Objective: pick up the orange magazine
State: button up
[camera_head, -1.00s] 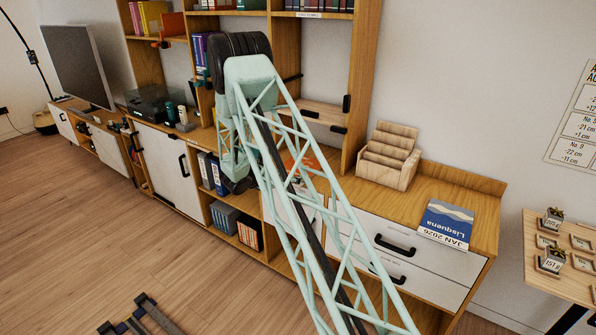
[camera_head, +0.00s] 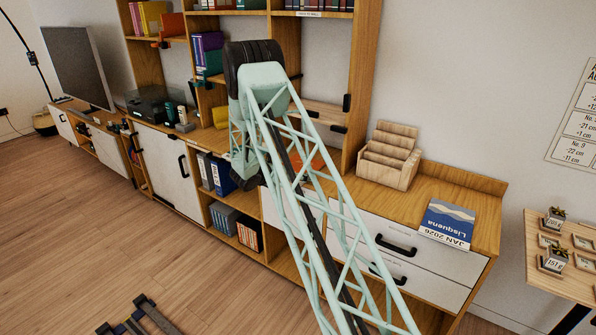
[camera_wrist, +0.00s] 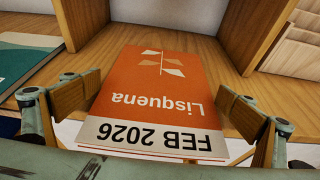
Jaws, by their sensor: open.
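The orange magazine (camera_wrist: 150,85) lies flat on the wooden cabinet top in the wrist view, its cover reading "Lisquena" and "FEB 2026" upside down. Its white lower band is nearest my gripper. My gripper (camera_wrist: 165,105) is open, with one finger at the left side and one at the right side of the magazine. I cannot tell whether either finger touches it. In the head view a bit of the orange magazine (camera_head: 312,162) shows behind my arm, which hides most of it and the gripper fingers.
A blue magazine (camera_head: 448,224) marked "JAN 2026" lies on the cabinet top at right. A wooden letter holder (camera_head: 389,157) stands behind it. A teal book or magazine (camera_wrist: 28,62) lies to the left in the wrist view. Wooden shelf uprights (camera_wrist: 235,35) stand close behind the orange magazine.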

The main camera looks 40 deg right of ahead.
jog(key=c, duration=0.6)
jog(key=shift+r, duration=0.15)
jog(key=shift+c, duration=0.2)
jog(key=shift+r+p, duration=0.6)
jog(key=shift+r, duration=1.1)
jog(key=s+a, duration=0.2)
jog(key=s, duration=0.5)
jog(key=s+a+r+p, duration=0.1)
jog(key=s+a, duration=0.2)
jog(key=s, duration=0.5)
jog(key=shift+r+p, duration=0.15)
jog(key=shift+p, duration=0.15)
jog(key=shift+s, duration=0.2)
